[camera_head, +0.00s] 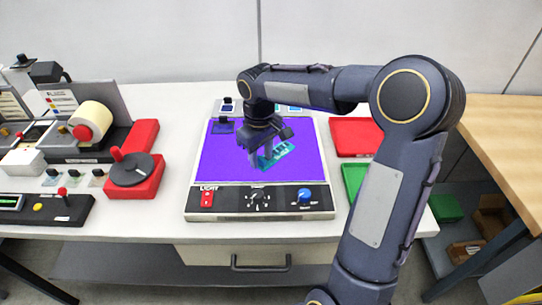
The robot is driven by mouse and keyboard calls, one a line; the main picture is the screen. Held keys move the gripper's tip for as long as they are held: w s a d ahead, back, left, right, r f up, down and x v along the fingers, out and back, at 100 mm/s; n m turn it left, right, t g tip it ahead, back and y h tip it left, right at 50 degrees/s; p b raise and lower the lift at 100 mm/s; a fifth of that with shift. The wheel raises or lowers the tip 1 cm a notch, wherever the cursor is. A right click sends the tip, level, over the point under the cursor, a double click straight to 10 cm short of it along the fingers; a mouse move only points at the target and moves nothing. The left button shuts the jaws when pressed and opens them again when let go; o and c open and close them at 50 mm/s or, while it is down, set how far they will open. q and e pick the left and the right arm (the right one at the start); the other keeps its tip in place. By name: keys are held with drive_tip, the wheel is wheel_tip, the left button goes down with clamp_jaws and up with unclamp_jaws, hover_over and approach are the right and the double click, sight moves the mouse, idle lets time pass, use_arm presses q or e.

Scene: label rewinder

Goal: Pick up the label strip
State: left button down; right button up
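My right gripper (264,160) points down over the purple lit panel of the light box (220,160), left of the panel's right edge. A small teal piece (283,151), which looks like the label strip, shows right at its fingertips. The fingers partly cover the teal piece, and I cannot tell whether they are closed on it or whether it is lifted off the panel. My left gripper is not in view.
A red tray (355,133) and a green tray (352,178) lie right of the light box, the green one partly hidden by my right arm. A label machine with a cream roll (95,120) and a red block with a dark disc (131,170) stand left. White table is clear between.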

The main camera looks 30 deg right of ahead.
drive_tip(key=shift+c, duration=0.3)
clamp_jaws()
